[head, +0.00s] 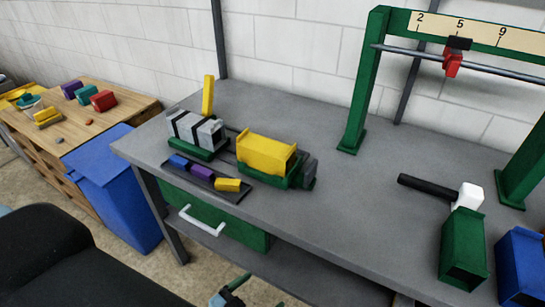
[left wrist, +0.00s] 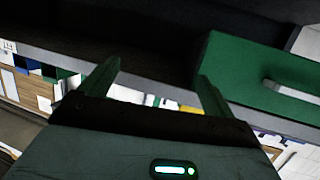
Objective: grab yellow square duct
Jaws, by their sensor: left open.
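The yellow square duct (head: 266,153) lies on its side in a green holder (head: 302,176) on the grey workbench in the head view. My left gripper (head: 229,294) shows at the bottom edge of the head view, low in front of the bench and well apart from the duct. In the left wrist view, the two green fingers of this gripper (left wrist: 157,79) stand apart with nothing between them. My right gripper is in neither view.
The workbench (head: 345,205) has a green drawer (head: 232,222) with a white handle. A grey duct (head: 196,131), a tray (head: 205,180) of small blocks and a mallet (head: 470,195) lie on top. Green (head: 464,245) and blue (head: 520,265) ducts stand at right. A green gantry (head: 363,85) rises behind.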

